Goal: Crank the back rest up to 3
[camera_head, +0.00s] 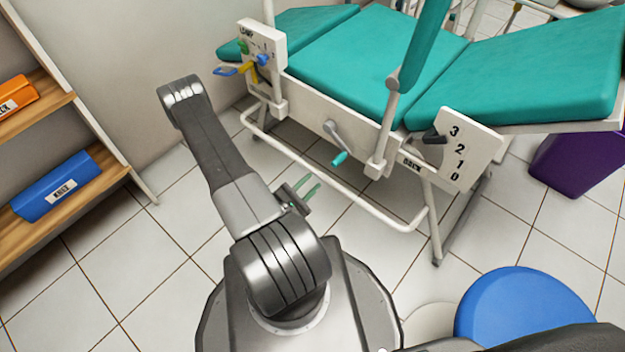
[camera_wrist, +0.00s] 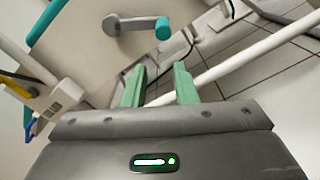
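The crank (camera_head: 335,132) is a grey lever with a teal handle (camera_head: 339,159) on the white side rail of the dental chair. It also shows near the top of the wrist view (camera_wrist: 132,24), with its teal handle (camera_wrist: 162,28) to the right. My gripper (camera_head: 307,187) has green fingers, open and empty, below and left of the crank, apart from it; they also show in the wrist view (camera_wrist: 158,80). The white scale plate (camera_head: 473,152) reads 3, 2, 1, 0 downward. A dark pointer (camera_head: 433,137) lies at its upper left, roughly near 3 or 2; I cannot tell exactly.
The teal chair panel (camera_head: 540,68) on the right rises slightly. A white lower tube (camera_head: 330,183) runs between my gripper and the chair. A blue stool (camera_head: 525,310) stands right; shelves (camera_head: 95,180) stand left.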

